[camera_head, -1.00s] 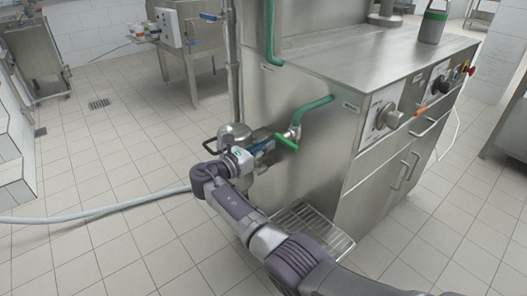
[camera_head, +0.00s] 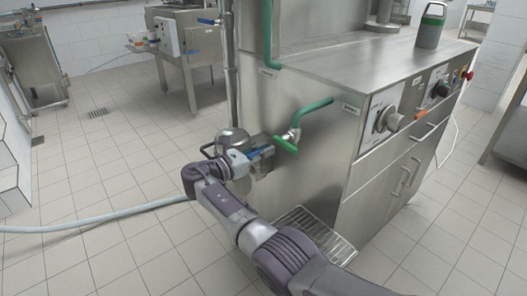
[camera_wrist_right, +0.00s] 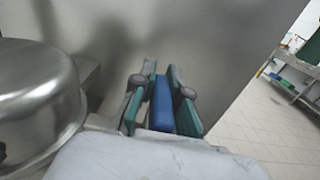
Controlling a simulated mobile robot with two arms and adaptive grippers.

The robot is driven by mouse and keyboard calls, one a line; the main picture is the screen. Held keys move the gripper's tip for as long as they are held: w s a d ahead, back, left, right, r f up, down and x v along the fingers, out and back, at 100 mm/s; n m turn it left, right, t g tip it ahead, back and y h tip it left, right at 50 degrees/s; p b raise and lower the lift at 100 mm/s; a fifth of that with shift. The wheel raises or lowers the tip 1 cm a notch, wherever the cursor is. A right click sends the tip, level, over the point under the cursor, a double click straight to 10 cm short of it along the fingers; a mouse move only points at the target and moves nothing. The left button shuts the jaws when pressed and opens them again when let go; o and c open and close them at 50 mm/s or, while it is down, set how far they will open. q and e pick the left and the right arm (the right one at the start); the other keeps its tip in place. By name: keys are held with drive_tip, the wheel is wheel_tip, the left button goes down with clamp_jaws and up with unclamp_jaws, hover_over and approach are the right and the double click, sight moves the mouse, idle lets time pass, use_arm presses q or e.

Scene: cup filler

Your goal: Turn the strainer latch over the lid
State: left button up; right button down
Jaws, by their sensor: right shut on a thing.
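The strainer is a round steel pot with a domed lid (camera_head: 232,138) on the left side of the steel machine. Its lid also fills the left of the right wrist view (camera_wrist_right: 35,95). The latch shows as a blue bar (camera_wrist_right: 162,103) beside the lid. My right gripper (camera_wrist_right: 161,75) is shut on it, with a green and grey finger on either side. In the head view my right gripper (camera_head: 259,157) is beside the lid, to its right, close to the machine's side. The far end of the latch is hidden. My left gripper is not in view.
A green-handled valve (camera_head: 286,144) sits just right of my right gripper on the machine's side wall (camera_head: 300,170). A wire drip grate (camera_head: 325,240) is below, near my arm. A grey hose (camera_head: 100,220) runs over the tiled floor at left.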

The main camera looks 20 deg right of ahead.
drive_tip(key=shift+f, duration=0.1)
drive_tip(key=c, duration=1.2)
unclamp_jaws()
drive_tip(key=shift+d, duration=0.1)
drive_tip(key=shift+o, duration=0.2)
drive_tip(key=v, duration=0.7)
drive_tip(key=shift+a, duration=0.3)
drive_tip(key=shift+s+a, duration=0.1)
